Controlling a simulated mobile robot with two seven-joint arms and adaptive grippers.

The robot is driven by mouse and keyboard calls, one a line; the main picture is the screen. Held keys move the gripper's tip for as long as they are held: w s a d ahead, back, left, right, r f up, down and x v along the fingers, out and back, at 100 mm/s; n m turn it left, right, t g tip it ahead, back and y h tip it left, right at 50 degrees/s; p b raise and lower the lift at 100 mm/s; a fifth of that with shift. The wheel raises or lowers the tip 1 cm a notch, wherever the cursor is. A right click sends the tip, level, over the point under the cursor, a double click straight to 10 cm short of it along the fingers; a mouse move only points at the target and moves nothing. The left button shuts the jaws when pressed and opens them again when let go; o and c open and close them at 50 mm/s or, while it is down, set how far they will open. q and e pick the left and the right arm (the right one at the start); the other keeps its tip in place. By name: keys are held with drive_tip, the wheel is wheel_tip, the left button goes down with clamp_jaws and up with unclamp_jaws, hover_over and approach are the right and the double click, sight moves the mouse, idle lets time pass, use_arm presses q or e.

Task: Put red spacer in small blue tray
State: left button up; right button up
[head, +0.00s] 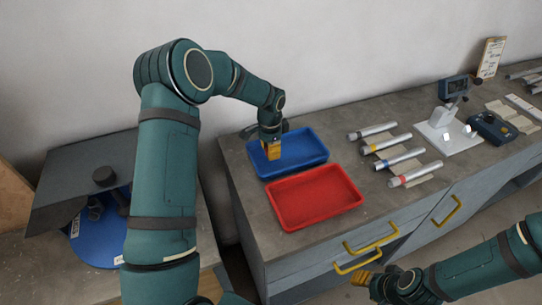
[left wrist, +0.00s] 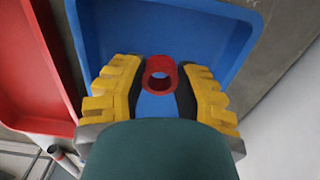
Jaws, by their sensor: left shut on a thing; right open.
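The small blue tray (head: 312,145) lies on the bench top near its left end. My left gripper (head: 272,153) is over it, pointing down. In the left wrist view the yellow fingers of my left gripper (left wrist: 160,90) are shut on the red spacer (left wrist: 161,66), a short ring with a hole. The blue tray (left wrist: 215,38) is behind and below the spacer there. In the head view the spacer is hidden by the gripper. I cannot tell its exact height above the tray floor. My right gripper (head: 367,280) is open and empty, in front of the bench.
A red tray (head: 315,197) lies just in front of the blue one; it also shows in the left wrist view (left wrist: 28,75). Several metal tubes with coloured bands (head: 398,160) lie to the right. A white stand (head: 446,133) is beyond them. A wall is behind.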

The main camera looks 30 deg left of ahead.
use_arm(q)
drive_tip(key=shift+f, duration=1.55)
drive_tip(key=shift+f, duration=0.15)
drive_tip(key=o, duration=0.9)
wheel_tip(320, 180, up, 12)
drive_tip(key=shift+r, duration=0.2)
drive_tip(key=shift+f, duration=0.1)
